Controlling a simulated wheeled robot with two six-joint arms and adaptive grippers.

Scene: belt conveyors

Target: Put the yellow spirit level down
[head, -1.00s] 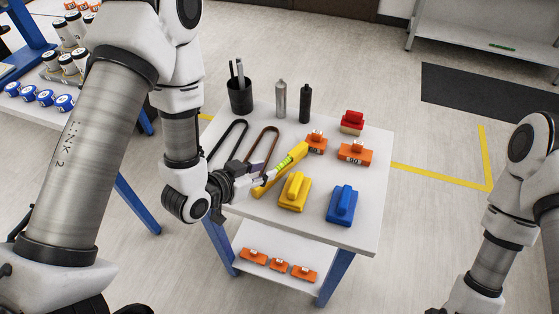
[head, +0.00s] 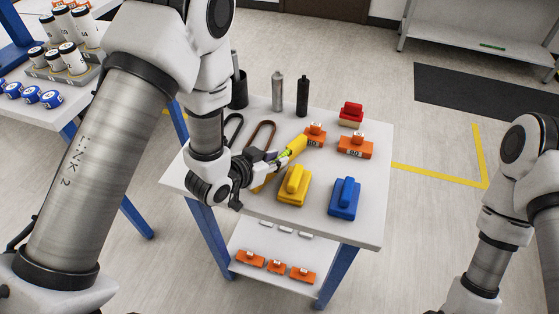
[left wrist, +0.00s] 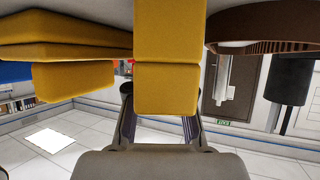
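The yellow spirit level (head: 297,146) with a green vial is at the middle of the white table (head: 360,224), slanting beside the yellow block with a handle (head: 294,187). My left gripper (head: 273,162) is at the level, its fingers partly hiding the level's near part. In the left wrist view the level (left wrist: 168,88) runs between and in front of the parted fingers (left wrist: 160,120). I cannot tell whether they press on it, or whether the level rests fully on the tabletop. My right gripper is out of view; only its arm shows at the right.
A blue handled block (head: 344,198), orange blocks (head: 355,145) and a red-topped block (head: 351,113) stand to the right. A black cup (head: 239,90) and two bottles (head: 278,92) stand at the back. A brown loop-shaped tool (head: 262,133) lies behind the gripper.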

